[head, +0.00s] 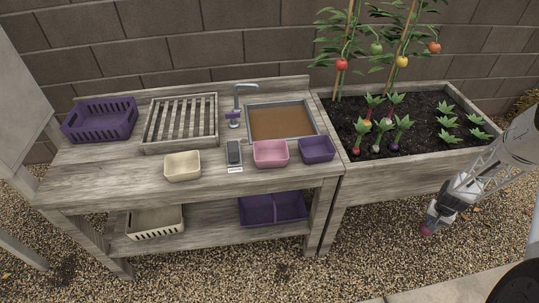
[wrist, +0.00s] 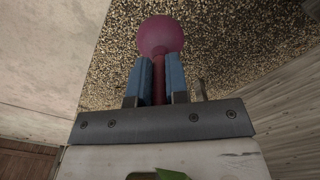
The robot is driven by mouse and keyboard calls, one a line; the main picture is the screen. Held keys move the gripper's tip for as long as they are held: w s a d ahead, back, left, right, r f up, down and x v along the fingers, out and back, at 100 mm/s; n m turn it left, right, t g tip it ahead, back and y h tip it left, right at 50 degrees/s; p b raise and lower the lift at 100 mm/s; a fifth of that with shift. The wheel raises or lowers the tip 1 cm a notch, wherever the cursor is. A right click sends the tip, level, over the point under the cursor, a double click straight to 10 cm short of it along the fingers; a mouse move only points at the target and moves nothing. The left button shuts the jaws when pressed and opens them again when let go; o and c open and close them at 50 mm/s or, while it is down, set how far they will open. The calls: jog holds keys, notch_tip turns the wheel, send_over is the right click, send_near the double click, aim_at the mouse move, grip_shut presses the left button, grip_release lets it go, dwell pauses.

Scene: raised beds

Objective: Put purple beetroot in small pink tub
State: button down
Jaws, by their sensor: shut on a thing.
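My gripper (wrist: 160,82) is shut on the stem of a purple beetroot (wrist: 161,36). In the wrist view the round root sticks out past the two blue fingers, with the red stem between them and a bit of green leaf near the palm. In the head view the beetroot (head: 425,229) hangs at my gripper (head: 431,217), low over the gravel in front of the raised bed at the right. The small pink tub (head: 270,154) stands on the wooden bench, left of the bed, and looks empty.
A purple tub (head: 317,149) stands right of the pink one, a cream tub (head: 182,166) to the left. A phone-like device (head: 234,153), slatted tray (head: 181,122), purple crate (head: 100,119) and tap (head: 238,105) are on the bench.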

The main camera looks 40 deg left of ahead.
jog(key=shift+r, duration=0.1)
dwell(0.3)
jog(key=w+d+r+m, duration=0.1)
jog(key=w+r, duration=0.7)
jog(key=r, duration=0.4)
jog(key=w+d+r+m, duration=0.1)
jog(key=w+r, duration=0.7)
jog(key=r, duration=0.5)
jog(key=w+a+r, duration=0.3)
jog(key=a+r, duration=0.6)
jog(key=r, duration=0.4)
jog(key=s+a+r+n, duration=0.1)
jog(key=s+a, duration=0.5)
jog(key=a, duration=0.5)
jog(key=s+a+n, duration=0.2)
jog(key=s+a, duration=0.4)
jog(key=a, duration=0.5)
jog(key=s+a+r+n, duration=0.1)
jog(key=s+a, duration=0.4)
jog(key=a, duration=0.5)
jog(key=s+a+r+n, duration=0.1)
jog(key=s+a+n, duration=0.1)
jog(key=s+a, duration=0.9)
jog(key=s+a+n, duration=0.2)
jog(key=s+a, duration=0.9)
jog(key=s, duration=0.6)
jog(key=shift+r, duration=0.35)
